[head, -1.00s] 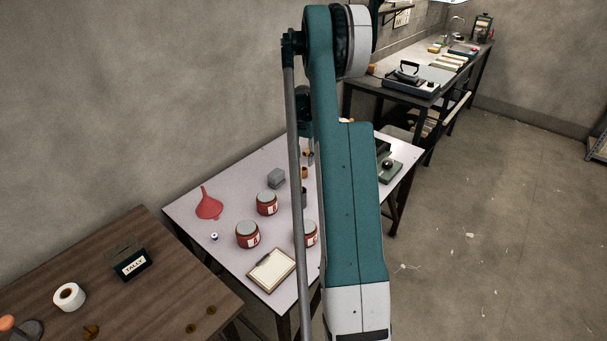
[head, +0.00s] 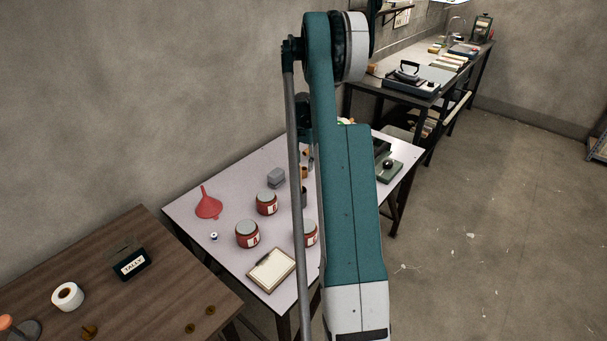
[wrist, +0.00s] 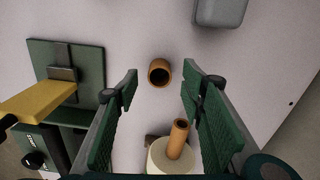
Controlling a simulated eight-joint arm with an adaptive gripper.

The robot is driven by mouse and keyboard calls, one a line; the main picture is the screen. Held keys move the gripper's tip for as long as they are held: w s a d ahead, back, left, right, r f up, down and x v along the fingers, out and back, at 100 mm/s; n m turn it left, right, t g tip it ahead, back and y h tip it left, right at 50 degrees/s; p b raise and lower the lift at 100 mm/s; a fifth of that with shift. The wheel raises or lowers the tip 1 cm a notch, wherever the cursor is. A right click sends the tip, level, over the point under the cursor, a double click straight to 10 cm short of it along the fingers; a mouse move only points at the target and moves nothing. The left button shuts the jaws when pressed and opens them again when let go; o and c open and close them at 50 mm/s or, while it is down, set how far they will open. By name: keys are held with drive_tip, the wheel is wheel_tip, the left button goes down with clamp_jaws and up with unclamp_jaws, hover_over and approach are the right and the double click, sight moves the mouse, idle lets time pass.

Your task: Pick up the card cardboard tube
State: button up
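A short brown cardboard tube (wrist: 160,72) stands on the pale table in the wrist view, its dark open mouth showing. A narrower brown tube (wrist: 179,137) rises from a round cream-coloured piece (wrist: 163,160) nearer the camera. My gripper (wrist: 160,80) is open and empty. Its two green ribbed fingers stand apart, with the short tube seen between and just beyond their tips; I cannot tell the height gap. In the head view two small brown pieces (head: 304,172) show beside my arm, which hides most of the gripper.
A grey block (wrist: 221,10) lies beyond the right finger. A green plate with a clamp and yellow bar (wrist: 40,100) is at left.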

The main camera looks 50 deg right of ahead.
sight(304, 172)
drive_tip(key=shift+d+f+b, duration=0.15)
drive_tip(key=shift+f+b, duration=0.45)
drive_tip(key=shift+f, duration=1.7)
drive_tip(key=c, duration=0.7)
